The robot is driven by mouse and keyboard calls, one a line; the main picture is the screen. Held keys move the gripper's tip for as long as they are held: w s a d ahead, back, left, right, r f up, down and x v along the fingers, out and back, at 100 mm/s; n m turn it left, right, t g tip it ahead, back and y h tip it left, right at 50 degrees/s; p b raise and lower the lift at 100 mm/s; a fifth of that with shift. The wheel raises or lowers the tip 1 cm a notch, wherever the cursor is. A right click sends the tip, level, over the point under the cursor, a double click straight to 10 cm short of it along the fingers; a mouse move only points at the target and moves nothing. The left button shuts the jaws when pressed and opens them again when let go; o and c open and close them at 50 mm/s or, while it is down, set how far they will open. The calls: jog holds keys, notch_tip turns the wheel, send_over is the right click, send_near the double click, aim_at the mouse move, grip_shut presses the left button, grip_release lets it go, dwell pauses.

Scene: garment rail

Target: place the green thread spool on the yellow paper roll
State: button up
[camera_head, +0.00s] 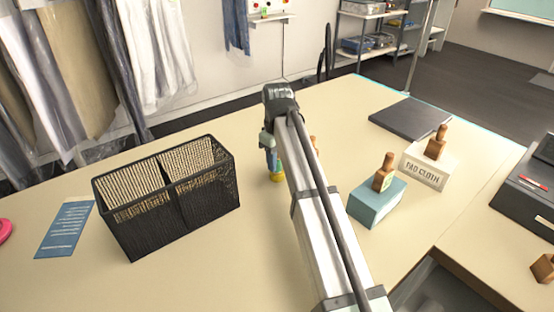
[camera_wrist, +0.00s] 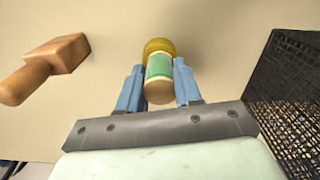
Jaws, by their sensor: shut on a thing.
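In the wrist view the green thread spool (camera_wrist: 159,67), with a pale wooden end, sits between the two blue fingers of my gripper (camera_wrist: 159,84), which is shut on it. The yellow paper roll (camera_wrist: 159,46) shows directly beyond the spool, in line with it. The spool appears to meet the roll, but I cannot tell whether it rests on it. In the head view the yellow roll (camera_head: 277,177) shows low beside my arm, just below my gripper (camera_head: 271,158). The spool is mostly hidden there.
A black mesh basket (camera_head: 185,216) with two compartments stands left of my gripper; it also shows in the wrist view (camera_wrist: 290,95). A wooden-handled tool (camera_wrist: 50,66) lies near the roll. A blue block (camera_head: 376,204), a pad cloth box (camera_head: 428,168) and a dark slab (camera_head: 410,117) are right.

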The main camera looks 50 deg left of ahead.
jog(key=o, duration=1)
jog(key=shift+f, duration=0.1)
notch_tip(320, 180, up, 12)
dwell(0.7)
